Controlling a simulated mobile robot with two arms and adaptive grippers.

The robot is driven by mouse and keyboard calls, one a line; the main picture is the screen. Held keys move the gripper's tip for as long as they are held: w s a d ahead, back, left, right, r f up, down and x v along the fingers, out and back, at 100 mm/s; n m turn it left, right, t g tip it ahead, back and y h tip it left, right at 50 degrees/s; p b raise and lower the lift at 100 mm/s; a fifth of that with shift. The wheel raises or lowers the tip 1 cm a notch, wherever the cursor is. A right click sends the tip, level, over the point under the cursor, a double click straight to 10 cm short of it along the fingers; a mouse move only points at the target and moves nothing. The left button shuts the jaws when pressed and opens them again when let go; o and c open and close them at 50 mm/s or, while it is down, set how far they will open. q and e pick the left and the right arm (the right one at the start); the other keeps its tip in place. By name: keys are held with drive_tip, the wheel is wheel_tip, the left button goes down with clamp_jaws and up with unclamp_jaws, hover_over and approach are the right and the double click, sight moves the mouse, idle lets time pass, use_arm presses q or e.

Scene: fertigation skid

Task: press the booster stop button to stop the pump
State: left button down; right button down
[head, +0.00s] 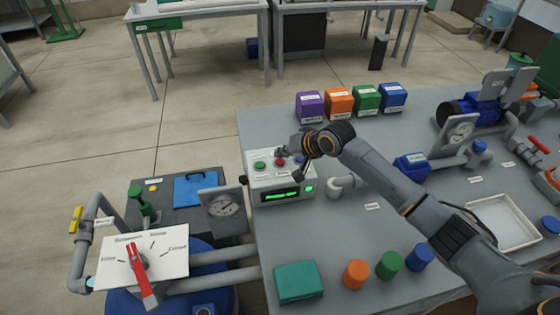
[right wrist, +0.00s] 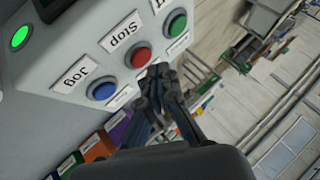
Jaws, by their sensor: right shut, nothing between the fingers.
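The grey control box (head: 262,184) stands at the near left part of the skid table. Its red button (right wrist: 138,56), beside the label "Stop" (right wrist: 122,32), sits between a green button (right wrist: 176,25) and a blue button (right wrist: 101,91) labelled "Jog". In the head view the red button (head: 280,162) shows just in front of my right gripper (head: 280,153). In the right wrist view my right gripper (right wrist: 158,72) is shut and empty, its tips right beside the red button. I cannot tell whether they touch it. My left gripper is out of view.
The box has a lit green display (head: 283,195) and a lit green lamp (head: 308,188). A grey pipe elbow (head: 338,187) stands right of it. Purple (head: 310,107), orange, green and blue boxes stand behind. A red-handled selector (head: 140,270) is at the lower left.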

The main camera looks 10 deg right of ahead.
sight(283, 163)
drive_tip(key=shift+f, duration=0.15)
idle(0.7)
drive_tip(key=shift+f, duration=0.25)
drive_tip(key=shift+f, duration=0.45)
idle(0.7)
drive_tip(key=shift+r, duration=0.1)
drive_tip(key=shift+r+p, duration=0.75)
drive_tip(key=shift+p, duration=0.35)
drive_tip(key=shift+r, duration=0.1)
wheel_tip(283, 163, up, 5)
drive_tip(key=p, duration=0.5)
